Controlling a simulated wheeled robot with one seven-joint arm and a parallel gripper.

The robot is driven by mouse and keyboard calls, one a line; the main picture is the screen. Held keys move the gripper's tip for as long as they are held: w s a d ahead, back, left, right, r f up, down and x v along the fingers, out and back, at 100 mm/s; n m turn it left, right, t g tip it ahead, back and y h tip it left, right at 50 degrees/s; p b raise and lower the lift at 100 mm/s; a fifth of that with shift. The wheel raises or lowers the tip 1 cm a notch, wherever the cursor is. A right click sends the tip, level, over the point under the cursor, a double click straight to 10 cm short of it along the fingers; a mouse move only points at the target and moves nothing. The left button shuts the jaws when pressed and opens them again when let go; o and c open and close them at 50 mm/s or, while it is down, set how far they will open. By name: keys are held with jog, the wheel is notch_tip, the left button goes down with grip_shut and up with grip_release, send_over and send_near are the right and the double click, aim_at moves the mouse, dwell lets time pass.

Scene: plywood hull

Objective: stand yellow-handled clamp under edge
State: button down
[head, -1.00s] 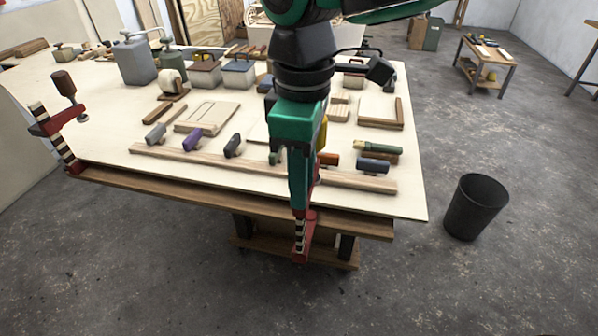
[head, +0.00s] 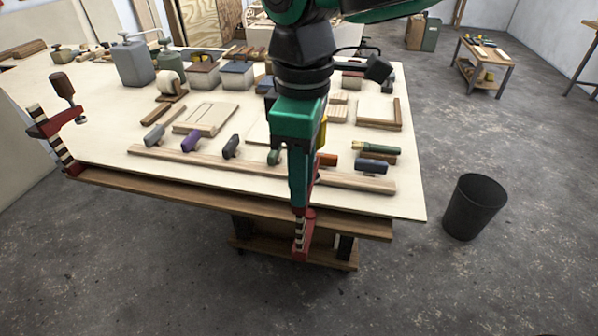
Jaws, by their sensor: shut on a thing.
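My gripper (head: 301,204) hangs down at the front edge of the worktable (head: 405,208), right of its middle. It is shut on a clamp with red jaws and a dark-and-pale striped bar (head: 299,242). The bar's lower end shows below the fingers, in front of the table edge. A yellow piece (head: 323,133), apparently its handle, shows beside the gripper above the tabletop. My gripper hides most of the clamp, so I cannot tell whether its jaws touch the edge.
A brown-handled clamp (head: 62,84) with red jaws stands at the table's left edge. A wooden strip (head: 215,166) with several small coloured-handled tools lies along the front. A black bin (head: 474,207) stands on the floor right; open floor surrounds it.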

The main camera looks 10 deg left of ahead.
jog(key=shift+w, duration=0.25)
jog(key=shift+w+d, duration=0.15)
jog(key=shift+w, duration=2)
jog(key=shift+w+d, duration=0.15)
jog(key=shift+w, duration=1.05)
jog(key=shift+w+d, duration=0.1)
jog(key=shift+w, duration=1.05)
jog(key=c, duration=1.2)
grip_release()
